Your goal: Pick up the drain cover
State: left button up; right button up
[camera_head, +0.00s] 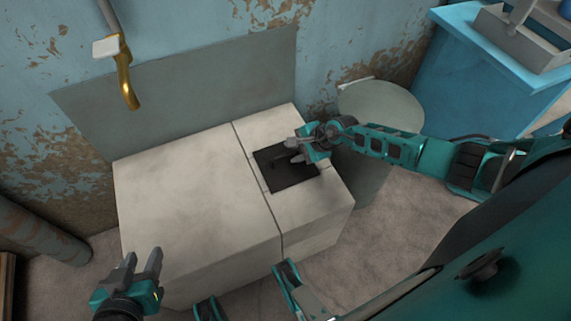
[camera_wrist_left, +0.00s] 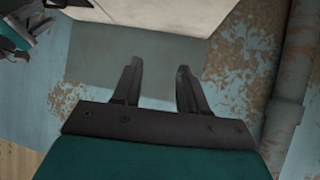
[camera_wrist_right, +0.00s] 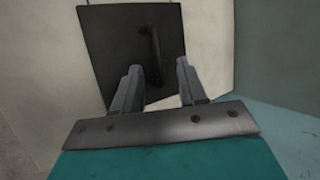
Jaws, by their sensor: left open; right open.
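The drain cover is a dark square plate (camera_head: 287,174) on top of the pale block's right section. It also shows in the right wrist view (camera_wrist_right: 120,45), with a raised dark handle (camera_wrist_right: 153,55) near its middle. My right gripper (camera_head: 291,150) is over the cover's far edge, its fingers open and pointing at the handle. In the right wrist view the handle appears just beyond the gap between the fingertips (camera_wrist_right: 157,72), with nothing seen held. My left gripper (camera_head: 141,258) is open and empty, near the block's front left corner. It also shows open in the left wrist view (camera_wrist_left: 160,70).
The pale block (camera_head: 190,200) has a bare top left of the cover. A brass tap (camera_head: 126,85) hangs above its back left. A round grey-green container (camera_head: 385,104) stands behind my right arm. A blue cabinet (camera_head: 470,85) is at back right.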

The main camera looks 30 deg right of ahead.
aim_at(287, 154)
jog(key=b+x, duration=0.1)
jog(key=x, duration=0.2)
jog(key=shift+w+a+f+b, duration=0.15)
jog(key=shift+a+f+b, duration=0.05)
jog(key=shift+f+b, duration=0.15)
grip_shut()
dwell(1.1)
